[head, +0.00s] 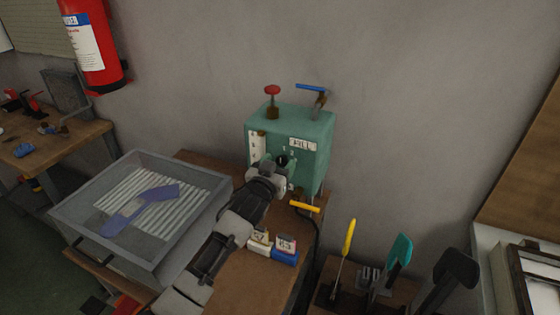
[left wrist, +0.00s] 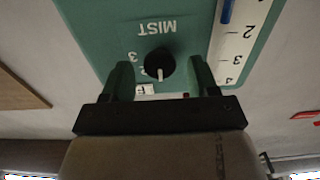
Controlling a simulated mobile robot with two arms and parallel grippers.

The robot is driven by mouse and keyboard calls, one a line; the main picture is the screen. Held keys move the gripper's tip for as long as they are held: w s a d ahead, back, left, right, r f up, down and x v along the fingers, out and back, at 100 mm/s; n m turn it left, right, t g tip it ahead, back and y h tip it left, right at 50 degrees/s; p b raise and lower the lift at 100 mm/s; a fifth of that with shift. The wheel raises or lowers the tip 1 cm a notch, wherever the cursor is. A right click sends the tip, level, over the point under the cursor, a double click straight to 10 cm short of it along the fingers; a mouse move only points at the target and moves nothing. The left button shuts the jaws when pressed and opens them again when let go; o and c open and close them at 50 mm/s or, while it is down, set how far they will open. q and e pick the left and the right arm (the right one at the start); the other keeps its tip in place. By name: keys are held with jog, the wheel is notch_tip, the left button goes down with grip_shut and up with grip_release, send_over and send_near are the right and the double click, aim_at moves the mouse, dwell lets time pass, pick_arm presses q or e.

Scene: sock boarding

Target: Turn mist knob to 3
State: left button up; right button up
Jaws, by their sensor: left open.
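The mist knob (left wrist: 160,64) is a round black dial with a white pointer mark on the front of a green box (head: 315,150). In the left wrist view it appears upside down under the word MIST, with small numerals beside it, a 3 among them. Its white mark points toward the bottom of that view. The knob (head: 282,160) also shows in the head view, just beyond my left gripper (head: 270,173). In the left wrist view my left gripper (left wrist: 161,78) is open, with one finger on each side of the knob and gaps between. My right gripper is not in view.
The box has a red valve (head: 272,90) and blue lever (head: 312,87) on top and a yellow handle (head: 305,207) low in front. A grey tray (head: 88,188) with a purple sock stands left. Small labelled blocks (head: 285,257) lie in front; upright tools (head: 347,240) stand right.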

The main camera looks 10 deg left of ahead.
pick_arm(q)
jog(key=shift+w+d, duration=0.1)
jog(key=shift+w, duration=0.5)
jog(key=c, duration=0.9)
